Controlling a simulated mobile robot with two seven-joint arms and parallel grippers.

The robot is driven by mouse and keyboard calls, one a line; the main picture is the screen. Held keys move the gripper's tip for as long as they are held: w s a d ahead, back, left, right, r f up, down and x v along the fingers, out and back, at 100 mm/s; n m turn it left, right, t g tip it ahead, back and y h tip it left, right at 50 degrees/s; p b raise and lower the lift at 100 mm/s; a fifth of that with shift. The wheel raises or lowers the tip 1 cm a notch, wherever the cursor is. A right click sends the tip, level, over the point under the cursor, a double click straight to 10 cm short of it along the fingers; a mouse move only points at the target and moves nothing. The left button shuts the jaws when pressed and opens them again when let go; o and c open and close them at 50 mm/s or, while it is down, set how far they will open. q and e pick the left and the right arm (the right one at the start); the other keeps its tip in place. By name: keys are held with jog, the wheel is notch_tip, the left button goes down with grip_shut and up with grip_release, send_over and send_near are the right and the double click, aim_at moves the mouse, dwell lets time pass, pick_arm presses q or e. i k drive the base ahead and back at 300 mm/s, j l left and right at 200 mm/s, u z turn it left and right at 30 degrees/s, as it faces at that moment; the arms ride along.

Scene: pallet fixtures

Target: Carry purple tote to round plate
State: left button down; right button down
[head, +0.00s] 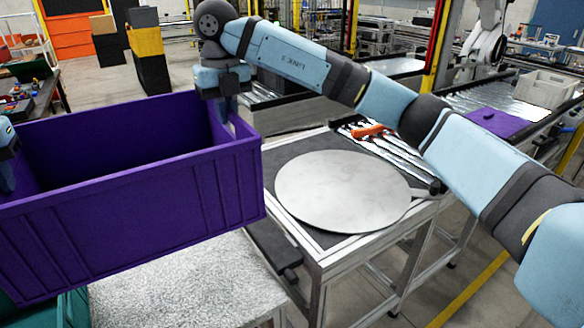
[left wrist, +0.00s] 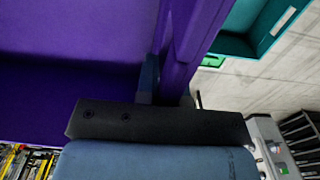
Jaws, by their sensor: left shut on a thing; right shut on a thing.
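The purple tote (head: 130,215) is a large, open-topped box at the left of the head view, held above a speckled grey surface. My right gripper (head: 228,108) is shut on the tote's right end wall at the rim. My left gripper (head: 8,165) shows only partly at the left picture edge, at the tote's left end. In the left wrist view it is shut on the purple tote wall (left wrist: 188,45), and its fingertips are mostly hidden. The round plate (head: 343,190) is a flat grey disc on a black-topped metal-framed table, right of the tote. The plate is bare.
The speckled grey surface (head: 175,285) lies below the tote. A teal bin (head: 70,308) is at the lower left, partly hidden. An orange-handled tool (head: 368,131) lies behind the plate. A conveyor with a grey crate (head: 549,88) stands at the back right.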

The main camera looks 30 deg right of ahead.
aim_at(342, 182)
jog(key=i+l, duration=0.1)
jog(key=l, duration=0.35)
jog(key=i+l+z, duration=0.15)
jog(key=l, duration=0.3)
jog(key=i+l, duration=0.1)
jog(key=l, duration=0.3)
jog(key=i+l+z, duration=0.1)
jog(key=l, duration=0.35)
jog(key=i+l, duration=0.15)
jog(key=l, duration=0.25)
jog(key=i+l+z, duration=0.15)
jog(key=l, duration=0.25)
